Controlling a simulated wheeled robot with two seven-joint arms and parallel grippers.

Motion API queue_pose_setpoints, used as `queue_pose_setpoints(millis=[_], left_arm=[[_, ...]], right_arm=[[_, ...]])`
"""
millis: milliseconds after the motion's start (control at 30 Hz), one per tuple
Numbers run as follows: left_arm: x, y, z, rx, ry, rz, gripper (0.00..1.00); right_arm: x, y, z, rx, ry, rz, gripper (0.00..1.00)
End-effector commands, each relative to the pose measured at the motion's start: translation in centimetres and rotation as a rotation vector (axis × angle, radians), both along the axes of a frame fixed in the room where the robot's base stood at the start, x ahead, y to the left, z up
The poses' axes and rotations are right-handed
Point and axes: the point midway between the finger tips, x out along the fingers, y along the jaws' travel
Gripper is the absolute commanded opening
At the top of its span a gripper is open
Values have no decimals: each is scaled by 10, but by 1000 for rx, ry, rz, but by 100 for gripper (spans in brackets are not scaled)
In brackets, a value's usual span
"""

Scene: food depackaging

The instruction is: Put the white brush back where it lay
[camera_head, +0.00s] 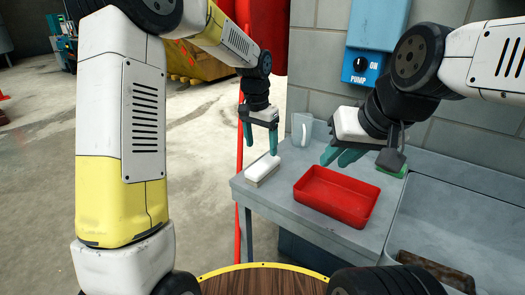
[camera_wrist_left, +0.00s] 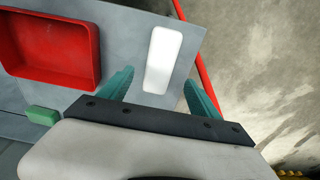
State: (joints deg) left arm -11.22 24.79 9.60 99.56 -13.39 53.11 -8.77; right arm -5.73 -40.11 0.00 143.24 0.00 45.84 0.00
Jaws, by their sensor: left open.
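The white brush (camera_head: 262,169), a white block on a tan base, lies on the left end of the grey counter (camera_head: 300,228). My left gripper (camera_head: 262,149) points down just above it, open, with the fingers apart. In the left wrist view the brush (camera_wrist_left: 163,58) lies beyond and between the fingertips (camera_wrist_left: 157,82), and nothing is seen gripped. My right gripper (camera_head: 338,156) hangs over the back of the red tray. Its teal fingers overlap in the picture, so I cannot tell whether they are open or shut.
The red tray (camera_head: 320,209) looks empty and sits right of the brush. A green block (camera_wrist_left: 43,115) lies beside the tray, mostly hidden by my right gripper in the head view. A clear jug-like object (camera_head: 302,130) stands at the back. A red post (camera_head: 238,215) rises along the counter's left edge.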

Motion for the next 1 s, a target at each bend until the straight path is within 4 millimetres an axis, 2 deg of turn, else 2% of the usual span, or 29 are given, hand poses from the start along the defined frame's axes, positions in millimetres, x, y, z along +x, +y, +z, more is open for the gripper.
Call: queue_pose_setpoints(millis=[100, 300, 367, 467, 600, 700, 833, 1000], left_arm=[[-1, 1, 20, 0, -2, -1, 72], [-6, 5, 38, -2, -6, 4, 72], [-11, 11, 47, -5, -17, 19, 72], [-31, 28, 69, -20, -51, 66, 72], [-77, 62, 104, -60, -123, 169, 72], [-116, 85, 120, -97, -173, 251, 72], [-166, 109, 131, -158, -239, 355, 72], [-221, 128, 129, -239, -309, 472, 72]], right_arm=[[0, 0, 0, 0, 0, 0, 24], [0, 0, 0, 0, 0, 0, 24], [0, 0, 0, 0, 0, 0, 24], [0, 0, 0, 0, 0, 0, 24], [0, 0, 0, 0, 0, 0, 24], [0, 0, 0, 0, 0, 0, 24], [0, 0, 0, 0, 0, 0, 24], [0, 0, 0, 0, 0, 0, 24]])
